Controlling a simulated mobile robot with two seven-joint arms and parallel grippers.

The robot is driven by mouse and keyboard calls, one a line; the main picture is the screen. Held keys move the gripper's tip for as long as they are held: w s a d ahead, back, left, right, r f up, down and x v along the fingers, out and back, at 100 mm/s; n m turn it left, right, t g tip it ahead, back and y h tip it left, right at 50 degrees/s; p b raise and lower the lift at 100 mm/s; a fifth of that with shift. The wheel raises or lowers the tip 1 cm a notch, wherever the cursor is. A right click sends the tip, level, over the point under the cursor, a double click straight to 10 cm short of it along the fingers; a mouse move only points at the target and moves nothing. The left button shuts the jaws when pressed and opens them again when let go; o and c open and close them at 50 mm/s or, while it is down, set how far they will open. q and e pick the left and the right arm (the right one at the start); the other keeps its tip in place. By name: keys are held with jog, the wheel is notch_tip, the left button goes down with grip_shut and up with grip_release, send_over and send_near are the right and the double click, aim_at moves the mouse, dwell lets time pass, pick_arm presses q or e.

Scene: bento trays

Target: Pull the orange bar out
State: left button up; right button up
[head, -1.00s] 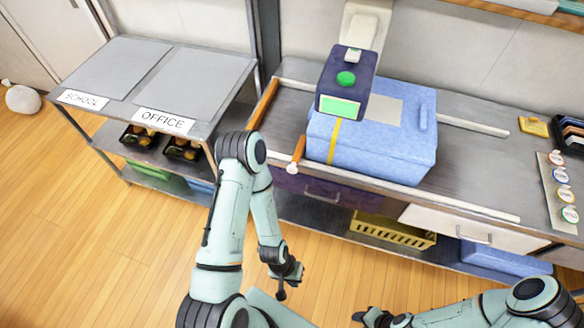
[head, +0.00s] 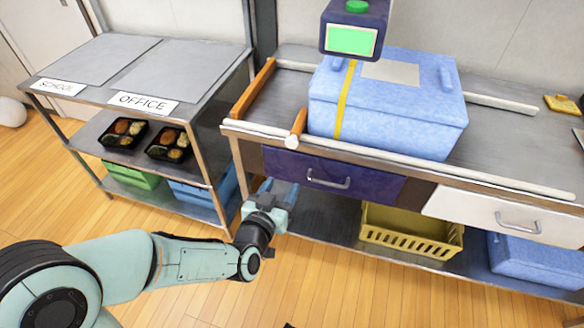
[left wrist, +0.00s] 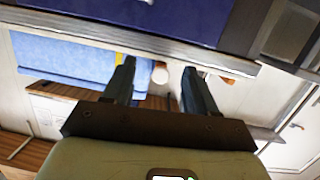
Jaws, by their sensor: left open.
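A short orange bar (head: 299,122) with a white round end sticks out over the bench's front rail, just left of the blue box (head: 390,112). A longer orange bar (head: 253,90) lies along the bench's left end. My left gripper (head: 277,194) is open and empty, in front of the bench and below the short bar, near the dark blue drawer (head: 333,176). In the left wrist view, the open left gripper (left wrist: 159,68) has the bar's white end (left wrist: 160,75) showing between its fingers, apart from them. My right gripper is out of view.
A scanner with a green screen (head: 352,40) hangs over the box. The front rail (head: 400,155) runs along the bench edge. A yellow basket (head: 410,240) stands on the lower shelf. The OFFICE shelf (head: 190,75) holding food trays stands at left.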

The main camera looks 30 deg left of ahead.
aim_at(291, 144)
pick_arm(q)
notch_tip(291, 144, up, 4)
jog(key=s+t+y+b, duration=0.1)
jog(key=t+b, duration=0.1)
jog(key=x, duration=0.4)
jog(key=b+x, duration=0.1)
jog(key=x, duration=0.3)
jog(key=a+x, duration=0.1)
jog(key=x, duration=0.4)
jog(key=shift+s, duration=0.1)
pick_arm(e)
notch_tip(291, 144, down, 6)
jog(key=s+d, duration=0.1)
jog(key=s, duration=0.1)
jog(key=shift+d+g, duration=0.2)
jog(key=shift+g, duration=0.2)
pick_arm(q)
jog(key=shift+d, duration=0.1)
grip_shut()
